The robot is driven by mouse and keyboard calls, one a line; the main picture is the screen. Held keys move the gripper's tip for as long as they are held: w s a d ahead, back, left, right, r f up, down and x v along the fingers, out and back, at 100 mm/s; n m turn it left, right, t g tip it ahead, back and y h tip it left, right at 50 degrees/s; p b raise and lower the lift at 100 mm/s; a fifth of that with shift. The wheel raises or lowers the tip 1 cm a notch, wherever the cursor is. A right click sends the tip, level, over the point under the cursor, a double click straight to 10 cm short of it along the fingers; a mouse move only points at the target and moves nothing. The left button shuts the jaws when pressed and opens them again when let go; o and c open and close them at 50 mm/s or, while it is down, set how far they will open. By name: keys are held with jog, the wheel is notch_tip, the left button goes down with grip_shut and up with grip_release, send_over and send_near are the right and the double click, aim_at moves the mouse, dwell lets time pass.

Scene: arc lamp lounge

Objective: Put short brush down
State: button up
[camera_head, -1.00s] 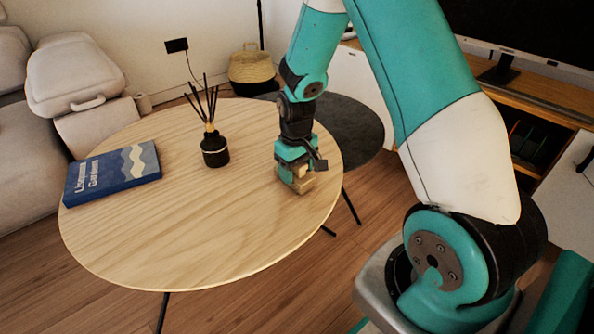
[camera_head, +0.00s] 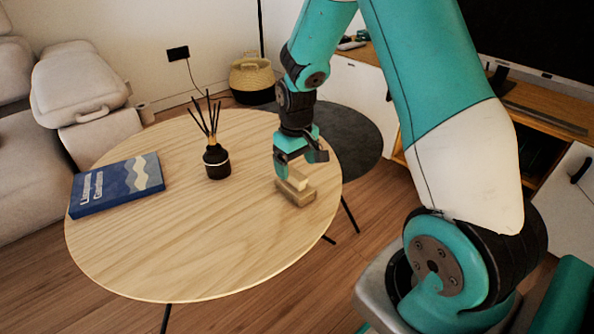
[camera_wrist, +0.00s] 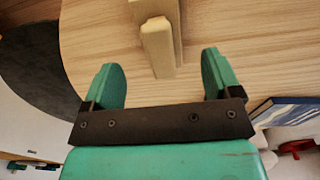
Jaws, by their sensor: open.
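The short brush (camera_head: 296,189) is a pale wooden block with a raised grip, lying on the round wooden table (camera_head: 190,245) near its right edge. In the wrist view the brush (camera_wrist: 158,45) shows at the top, beyond and between my fingertips, its far end cut off by the frame. My gripper (camera_head: 296,165) is just above the brush in the head view. In the wrist view my gripper (camera_wrist: 162,75) has its two green fingers spread wide with nothing held between them.
A blue book (camera_head: 117,184) lies at the table's left, and a dark reed diffuser (camera_head: 216,162) stands behind the middle. The table's front is clear. A dark lower round table (camera_head: 350,140) stands behind right, and a basket (camera_head: 251,80) sits by the wall.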

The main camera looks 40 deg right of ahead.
aim_at(296, 175)
notch_tip(296, 175, up, 6)
jog(key=shift+f+p, duration=0.15)
jog(key=shift+p, duration=0.7)
jog(key=s+a+r+n+y, duration=0.1)
jog(key=s+a+r+n, duration=0.15)
jog(key=a+r, duration=0.5)
jog(key=s+a+r+n+y, duration=0.1)
jog(key=s+a+r+n, duration=0.1)
jog(key=s+a+r, duration=0.2)
jog(key=s+a+r+n+y, duration=0.2)
jog(key=s+a+r, duration=0.2)
jog(key=s+a, duration=0.6)
jog(key=s, duration=0.5)
jog(key=shift+s+a, duration=0.2)
jog(key=shift+a, duration=0.15)
jog(key=shift+r, duration=0.2)
notch_tip(296, 175, up, 32)
jog(key=p, duration=3.2)
jog(key=shift+r+p, duration=0.15)
jog(key=shift+p, duration=0.15)
jog(key=shift+c, duration=0.2)
